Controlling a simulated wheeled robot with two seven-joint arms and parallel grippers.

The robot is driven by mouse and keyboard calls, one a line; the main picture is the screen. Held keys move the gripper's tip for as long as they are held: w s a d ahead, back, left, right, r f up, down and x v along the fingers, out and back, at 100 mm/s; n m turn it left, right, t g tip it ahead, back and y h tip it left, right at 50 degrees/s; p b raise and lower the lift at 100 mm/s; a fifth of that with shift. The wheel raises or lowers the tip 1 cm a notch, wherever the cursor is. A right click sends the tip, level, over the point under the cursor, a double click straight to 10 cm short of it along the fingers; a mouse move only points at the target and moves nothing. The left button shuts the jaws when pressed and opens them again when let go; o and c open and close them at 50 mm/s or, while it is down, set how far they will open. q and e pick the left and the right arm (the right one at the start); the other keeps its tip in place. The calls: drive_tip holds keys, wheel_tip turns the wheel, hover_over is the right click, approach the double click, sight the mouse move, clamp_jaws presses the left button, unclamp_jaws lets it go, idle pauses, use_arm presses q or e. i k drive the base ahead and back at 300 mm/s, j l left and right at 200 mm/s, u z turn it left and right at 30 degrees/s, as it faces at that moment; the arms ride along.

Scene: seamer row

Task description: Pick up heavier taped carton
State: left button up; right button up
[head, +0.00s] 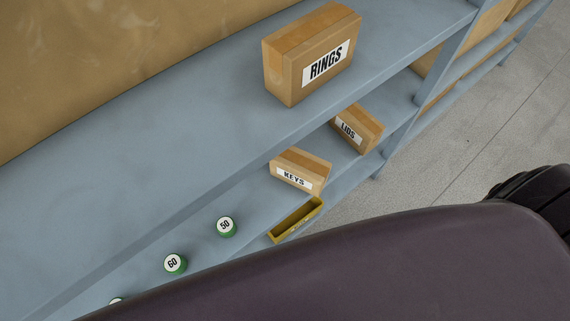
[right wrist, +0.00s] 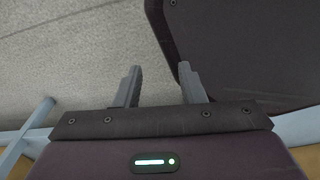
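Three taped cartons show in the head view. The largest, labelled RINGS (head: 310,55), stands on the upper grey-blue shelf (head: 150,130). A smaller one labelled LIDS (head: 358,129) and another labelled KEYS (head: 299,171) stand on the lower shelf. The labels do not show which is heavier. My right gripper (right wrist: 158,85) is open and empty in the right wrist view, its two fingers apart over bare floor and a dark part of my body. My left gripper is not in view.
On the lower shelf are an olive-yellow open tray (head: 295,220) and round green-sided pieces marked 50 (head: 225,226) and 60 (head: 175,263). A third is partly hidden. A dark rounded part of mine covers the lower right. Grey floor (head: 480,130) is clear at right.

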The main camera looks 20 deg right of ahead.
sight(306, 172)
drive_tip(key=l+u, duration=0.25)
drive_tip(key=l, duration=0.3)
drive_tip(key=l+u, duration=0.2)
drive_tip(key=l, duration=0.35)
drive_tip(key=k+l+u, duration=0.25)
drive_tip(key=l, duration=0.3)
drive_tip(key=i+l, duration=0.05)
drive_tip(key=i, duration=0.05)
